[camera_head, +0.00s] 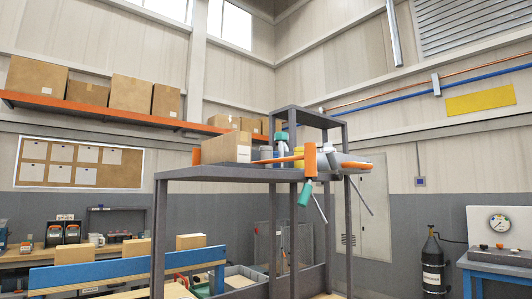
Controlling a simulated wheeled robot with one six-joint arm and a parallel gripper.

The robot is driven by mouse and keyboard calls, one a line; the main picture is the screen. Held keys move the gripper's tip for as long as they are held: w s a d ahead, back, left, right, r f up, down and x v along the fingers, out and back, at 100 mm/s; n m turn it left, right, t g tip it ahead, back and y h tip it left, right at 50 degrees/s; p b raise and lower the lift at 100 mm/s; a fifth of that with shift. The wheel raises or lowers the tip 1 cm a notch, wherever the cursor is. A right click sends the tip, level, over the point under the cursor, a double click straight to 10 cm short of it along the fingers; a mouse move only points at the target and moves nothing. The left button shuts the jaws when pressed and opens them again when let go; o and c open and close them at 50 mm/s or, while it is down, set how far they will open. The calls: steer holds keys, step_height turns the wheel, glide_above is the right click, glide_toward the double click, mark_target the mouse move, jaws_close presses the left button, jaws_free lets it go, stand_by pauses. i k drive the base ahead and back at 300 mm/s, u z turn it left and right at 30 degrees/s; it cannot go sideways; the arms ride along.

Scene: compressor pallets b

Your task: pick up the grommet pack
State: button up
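I cannot pick out a grommet pack for certain in the head view. A grey metal rack (230,174) stands in the middle, and its upper board carries several items. A cardboard box (226,149) sits on the left part of that board, with a small orange item (196,156) beside it. The board's top is seen nearly edge-on, so small flat things there are hidden. My gripper is not in view.
A long orange wall shelf (110,114) holds several cartons. A workbench (40,256) and a blue rail (110,272) are at lower left. A black gas cylinder (433,264) and a blue bench (495,268) with a gauge stand at right.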

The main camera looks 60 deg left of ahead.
mark_target(237, 145)
steer(key=i, duration=1.4)
steer(key=u, duration=2.75)
